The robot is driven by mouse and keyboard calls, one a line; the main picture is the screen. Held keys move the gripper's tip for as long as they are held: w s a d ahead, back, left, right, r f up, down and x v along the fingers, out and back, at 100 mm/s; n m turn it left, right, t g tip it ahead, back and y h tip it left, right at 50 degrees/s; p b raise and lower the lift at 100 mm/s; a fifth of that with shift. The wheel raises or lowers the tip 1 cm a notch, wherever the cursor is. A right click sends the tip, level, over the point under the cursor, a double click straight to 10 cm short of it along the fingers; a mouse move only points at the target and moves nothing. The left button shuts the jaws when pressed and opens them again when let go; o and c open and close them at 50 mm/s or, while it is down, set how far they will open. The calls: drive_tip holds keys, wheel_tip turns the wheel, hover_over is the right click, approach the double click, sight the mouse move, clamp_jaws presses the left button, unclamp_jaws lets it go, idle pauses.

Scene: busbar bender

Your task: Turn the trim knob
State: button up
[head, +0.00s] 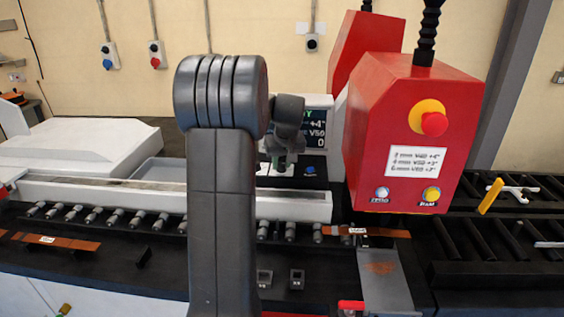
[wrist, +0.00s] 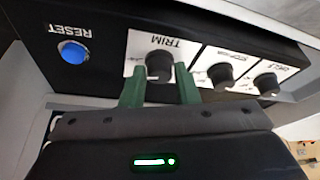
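The trim knob (wrist: 159,66) is a dark round knob on a white plate marked TRIM, on the black control panel in the wrist view. My gripper (wrist: 161,82) has two green fingers, one on each side of the knob, with their tips close beside it. A narrow gap seems to show between the knob and each finger, so the gripper looks open. In the head view my gripper (head: 282,162) is low in front of the display (head: 318,128), and the knob is hidden there.
A blue RESET button (wrist: 73,52) is left of the knob. Two more dark knobs, the nearer (wrist: 220,75) and the farther (wrist: 267,84), are on the right. The red machine head (head: 412,120) with an emergency stop (head: 434,124) stands close right of my arm.

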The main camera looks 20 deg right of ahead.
drive_tip(key=shift+c, duration=0.5)
drive_tip(key=shift+n, duration=0.4)
drive_tip(key=n+y, duration=0.1)
drive_tip(key=n, duration=0.1)
drive_tip(key=shift+d+n, duration=0.15)
drive_tip(key=shift+n, duration=0.25)
drive_tip(key=shift+n+g+y+p, duration=0.35)
drive_tip(key=shift+n+y, duration=0.65)
drive_tip(key=shift+n, duration=1.1)
drive_tip(key=o, duration=1)
drive_tip(key=shift+c, duration=0.2)
